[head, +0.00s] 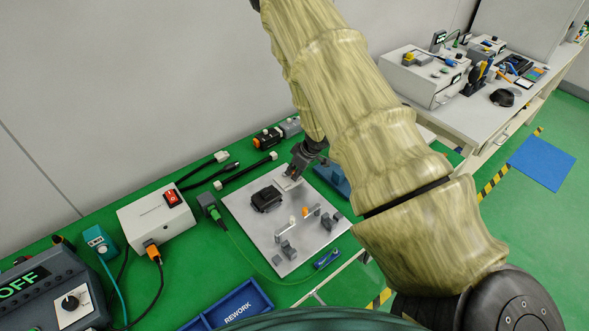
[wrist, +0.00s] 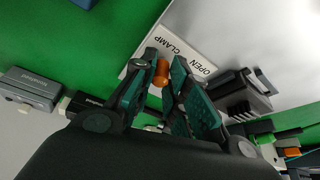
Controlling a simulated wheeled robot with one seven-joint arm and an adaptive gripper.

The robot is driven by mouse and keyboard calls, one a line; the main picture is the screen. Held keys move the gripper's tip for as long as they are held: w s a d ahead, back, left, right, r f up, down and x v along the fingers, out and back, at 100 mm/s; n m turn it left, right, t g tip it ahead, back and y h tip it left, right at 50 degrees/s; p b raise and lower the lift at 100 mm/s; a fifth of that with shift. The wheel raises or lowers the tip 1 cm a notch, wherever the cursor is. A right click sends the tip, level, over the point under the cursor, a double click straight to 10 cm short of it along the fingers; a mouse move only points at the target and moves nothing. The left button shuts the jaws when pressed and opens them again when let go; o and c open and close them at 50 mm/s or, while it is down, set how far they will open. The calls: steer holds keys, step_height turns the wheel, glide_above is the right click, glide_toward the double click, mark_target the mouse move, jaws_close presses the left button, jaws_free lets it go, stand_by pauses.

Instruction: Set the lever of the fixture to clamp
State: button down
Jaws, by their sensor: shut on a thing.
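The fixture is a pale grey plate (head: 262,222) on the green bench, with a black block (head: 266,199) and grey clamp parts on it. My gripper (head: 296,173) is low over the plate's far edge. In the wrist view, an orange lever knob (wrist: 161,73) is between the teal-padded fingers of my gripper (wrist: 165,62), which are shut on it. A white label (wrist: 181,42) with the words CLAMP and OPEN lies just beyond the fingertips. The lever's arm and pivot are hidden by the fingers, so I cannot tell which word it points to.
A white box with a red switch (head: 158,221) and cables stands left of the plate. A blue REWORK tray (head: 232,306) is at the front. Black and orange connectors (head: 268,138) lie behind the plate. A second bench with instruments (head: 425,78) is at the back right.

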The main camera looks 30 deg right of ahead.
steer(key=c, duration=1.4)
jaws_free()
steer(key=shift+d, duration=0.1)
steer(key=shift+v, duration=6)
